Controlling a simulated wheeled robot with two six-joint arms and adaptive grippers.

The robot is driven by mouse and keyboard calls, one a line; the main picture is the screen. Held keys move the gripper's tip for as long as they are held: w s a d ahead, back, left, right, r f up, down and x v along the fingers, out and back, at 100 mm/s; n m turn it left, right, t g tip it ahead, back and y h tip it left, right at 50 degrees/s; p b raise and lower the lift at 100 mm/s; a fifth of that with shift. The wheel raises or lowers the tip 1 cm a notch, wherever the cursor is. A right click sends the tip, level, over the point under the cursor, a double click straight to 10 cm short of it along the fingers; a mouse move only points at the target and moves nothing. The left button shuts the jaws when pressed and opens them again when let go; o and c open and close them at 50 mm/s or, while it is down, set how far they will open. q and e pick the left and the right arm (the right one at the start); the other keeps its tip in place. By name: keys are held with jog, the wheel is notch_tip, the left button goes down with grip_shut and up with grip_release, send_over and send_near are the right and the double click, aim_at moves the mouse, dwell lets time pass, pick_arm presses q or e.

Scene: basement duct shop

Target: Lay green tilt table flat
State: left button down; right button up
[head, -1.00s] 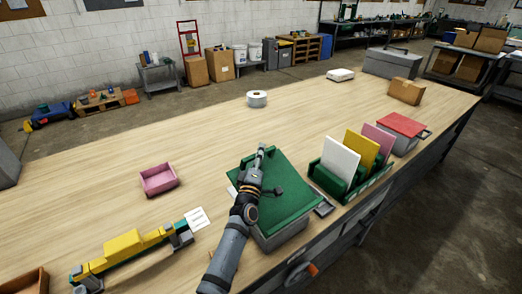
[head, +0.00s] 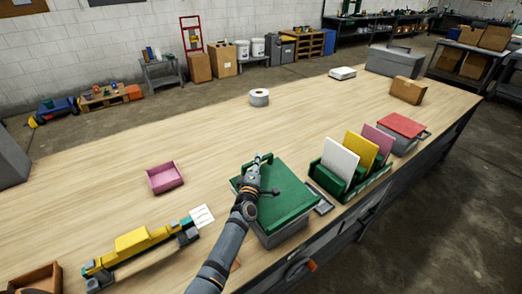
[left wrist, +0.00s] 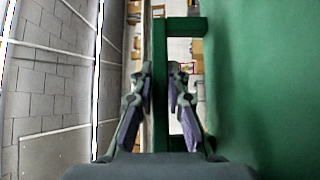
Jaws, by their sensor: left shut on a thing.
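The green tilt table (head: 287,208) sits on a grey base (head: 285,236) near the front of the workbench, left of the card rack. Its green top looks level or close to it, low over the base. My left gripper (head: 263,159) reaches over its left side to the far edge. In the left wrist view my left gripper (left wrist: 160,90) is shut on the table's green handle bar (left wrist: 175,50), with a finger on each side. The green top (left wrist: 265,90) fills the right of that view. My right gripper is not in view.
A green rack (head: 350,184) with white, yellow and pink cards stands close on the right. A pink tray (head: 164,178) and a yellow-and-green tool (head: 140,245) lie to the left. A white roll (head: 259,97) stands behind. The bench (head: 200,135) between is clear.

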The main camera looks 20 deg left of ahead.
pick_arm(q)
jog(key=f, duration=0.1)
jog(key=a+f+n+g, duration=0.1)
jog(key=shift+w+f, duration=0.3)
jog(key=shift+w, duration=0.05)
jog(key=shift+f, duration=0.4)
jog(key=c, duration=1.7)
grip_release()
jog(key=o, duration=0.4)
jog(key=shift+w+f, duration=0.15)
jog(key=shift+w, duration=0.05)
jog(key=s, duration=0.4)
jog(key=s+d, duration=0.1)
jog(key=s, duration=0.7)
jog(key=shift+d, duration=0.3)
